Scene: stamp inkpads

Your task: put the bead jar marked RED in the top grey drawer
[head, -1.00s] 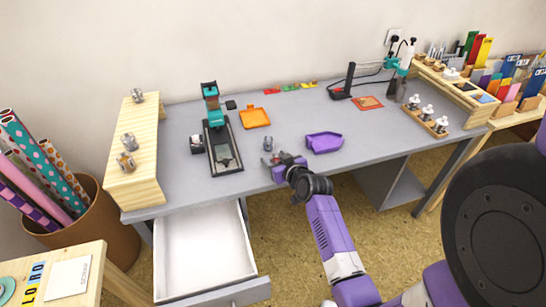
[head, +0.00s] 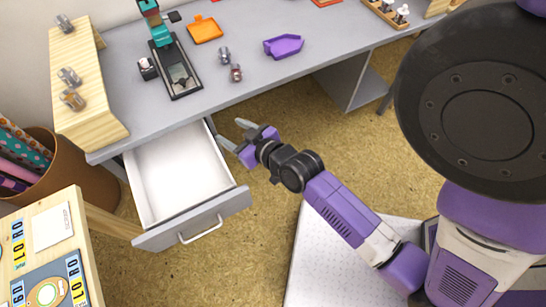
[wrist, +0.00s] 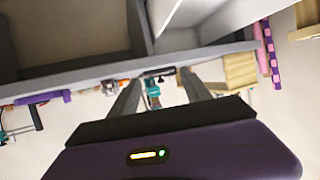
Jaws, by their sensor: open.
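The grey drawer (head: 160,241) under the desk is pulled open, and its white inside looks empty. My gripper (head: 232,133) is open and empty, off the desk's front edge and just right of the drawer; its spread fingers also show in the wrist view (wrist: 160,92). A small jar with reddish contents (head: 236,73) stands on the desk near its front edge, apart from my gripper. A greyish jar (head: 224,54) stands just behind it. Their labels are too small to read, so I cannot tell which one says RED.
A teal stamping press (head: 160,38), an orange tray (head: 205,29) and a purple tray (head: 283,46) are on the desk. A wooden table (head: 40,215) is near the drawer's left; the floor at right is open.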

